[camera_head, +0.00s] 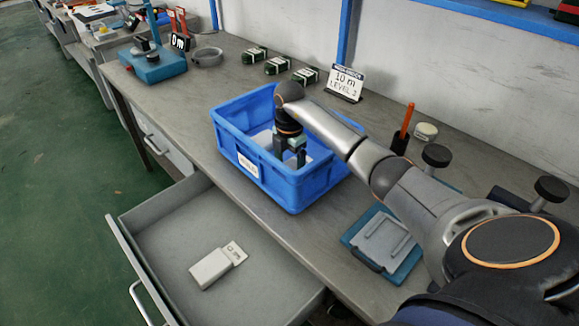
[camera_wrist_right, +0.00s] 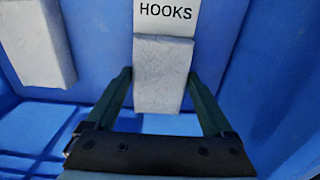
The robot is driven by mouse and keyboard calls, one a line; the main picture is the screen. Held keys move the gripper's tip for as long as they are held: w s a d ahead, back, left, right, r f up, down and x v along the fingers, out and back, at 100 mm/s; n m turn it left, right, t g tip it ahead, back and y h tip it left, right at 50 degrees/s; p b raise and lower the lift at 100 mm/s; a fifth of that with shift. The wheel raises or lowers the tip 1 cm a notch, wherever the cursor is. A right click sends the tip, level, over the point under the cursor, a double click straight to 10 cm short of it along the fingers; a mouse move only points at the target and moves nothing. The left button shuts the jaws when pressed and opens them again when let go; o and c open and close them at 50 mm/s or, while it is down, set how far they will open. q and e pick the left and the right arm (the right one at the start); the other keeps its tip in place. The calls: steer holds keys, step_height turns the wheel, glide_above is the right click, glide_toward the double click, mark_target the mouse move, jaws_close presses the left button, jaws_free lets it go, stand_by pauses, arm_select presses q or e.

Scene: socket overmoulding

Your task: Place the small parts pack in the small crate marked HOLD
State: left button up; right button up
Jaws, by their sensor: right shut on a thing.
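The blue crate (camera_head: 312,188) stands on the bench with a white label on its wall, too small to read. My right gripper (camera_head: 291,158) reaches down inside it. In the right wrist view, the gripper (camera_wrist_right: 158,78) is shut on a whitish pack (camera_wrist_right: 161,95) with a card reading HOOKS (camera_wrist_right: 165,17). The pack is between the two fingers, within the blue walls; whether it touches the crate floor I cannot tell. Another whitish pack (camera_wrist_right: 36,40) lies to the left in the crate. A white pack with a card (camera_head: 211,267) lies in the open drawer. My left gripper is out of view.
The open drawer (camera_head: 128,215) juts out in front of the bench. A blue tray (camera_head: 405,268), an orange-handled tool (camera_head: 407,121) and a sign (camera_head: 345,83) are to the right. Several small dark packs (camera_head: 278,65) lie behind the crate.

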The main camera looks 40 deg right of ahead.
steer(key=shift+r, duration=0.1)
steer(key=o, duration=1.1)
step_height(320, 180, up, 12)
steer(key=shift+r+p, duration=0.1)
steer(key=shift+p, duration=0.2)
